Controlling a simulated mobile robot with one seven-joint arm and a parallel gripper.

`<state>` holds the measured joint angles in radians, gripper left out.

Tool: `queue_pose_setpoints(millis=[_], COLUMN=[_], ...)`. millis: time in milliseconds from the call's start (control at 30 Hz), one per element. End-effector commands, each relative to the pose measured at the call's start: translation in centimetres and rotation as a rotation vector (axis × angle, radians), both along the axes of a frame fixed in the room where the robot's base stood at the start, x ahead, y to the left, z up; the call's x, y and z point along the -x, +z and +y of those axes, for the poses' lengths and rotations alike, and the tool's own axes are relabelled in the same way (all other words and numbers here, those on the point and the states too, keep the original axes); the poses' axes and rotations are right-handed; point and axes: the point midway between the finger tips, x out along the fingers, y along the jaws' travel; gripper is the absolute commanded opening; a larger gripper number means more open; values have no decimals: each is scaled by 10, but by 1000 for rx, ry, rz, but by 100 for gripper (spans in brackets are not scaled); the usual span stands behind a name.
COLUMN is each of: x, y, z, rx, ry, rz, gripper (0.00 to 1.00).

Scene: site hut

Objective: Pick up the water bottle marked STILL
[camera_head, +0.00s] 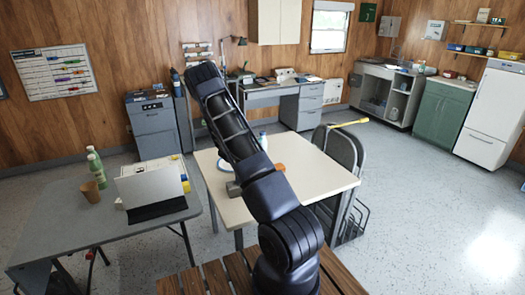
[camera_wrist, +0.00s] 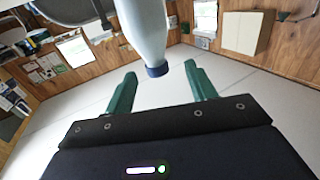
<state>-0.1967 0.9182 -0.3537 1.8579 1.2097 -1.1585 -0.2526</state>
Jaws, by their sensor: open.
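A pale bottle with a dark blue cap (camera_wrist: 147,32) fills the top middle of the wrist view, its cap end between or just beyond my fingertips. It looks upside down there, as the room does. I cannot read any label, so I cannot tell if it says STILL. My gripper (camera_wrist: 161,78) has two green fingers spread apart, and nothing is clasped. In the head view, a small white and blue bottle (camera_head: 263,141) shows on the cream table (camera_head: 320,172), partly behind my arm. My gripper is hidden there behind my arm.
On the cream table an orange item (camera_head: 280,167) and a blue-rimmed round item (camera_head: 223,164) lie near my arm. A folding chair (camera_head: 343,150) stands at the right edge.

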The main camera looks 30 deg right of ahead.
Motion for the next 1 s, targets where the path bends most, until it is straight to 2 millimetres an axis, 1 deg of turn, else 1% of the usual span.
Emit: queue_pose_setpoints(millis=[67, 267, 467, 600, 700, 867, 967, 1000], x=[-3, -6, -11, -19, -21, -21, -21, -21], y=[0, 1, 4, 4, 4, 4, 4, 4], z=[-8, -19, -44, -59, -62, -62, -61, -61], rx=[0, 0, 0, 0, -1, -1, -1, -1], ry=[-1, 0, -1, -1, 0, 1, 1, 1], rz=[0, 0, 0, 0, 0, 0, 0, 0], gripper=[56, 56, 56, 56, 56, 56, 38, 30])
